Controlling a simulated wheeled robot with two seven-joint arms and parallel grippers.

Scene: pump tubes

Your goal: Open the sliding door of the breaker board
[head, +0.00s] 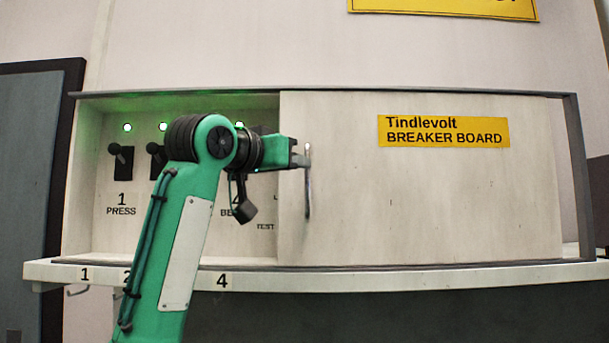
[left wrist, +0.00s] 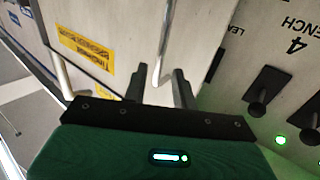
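The breaker board's sliding door (head: 450,195) is a pale panel with a yellow Tindlevolt label. It covers the middle and right of the cabinet, and the left section stands uncovered. A vertical metal handle (head: 308,185) is near the door's left edge. My left gripper (head: 303,160) is at the handle's upper part in the head view. In the left wrist view its two dark fingers (left wrist: 160,88) stand apart, with the handle (left wrist: 164,45) between them and visible gaps; contact is not clear. The door's label shows upside down there. My right gripper is not in view.
The open section shows black breaker levers (head: 121,155) under green lights, partly hidden by my left arm. A numbered ledge (head: 400,278) with hooks runs below the cabinet. The cabinet's right frame (head: 578,175) stands beside the door. A grey door (head: 30,190) is at far left.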

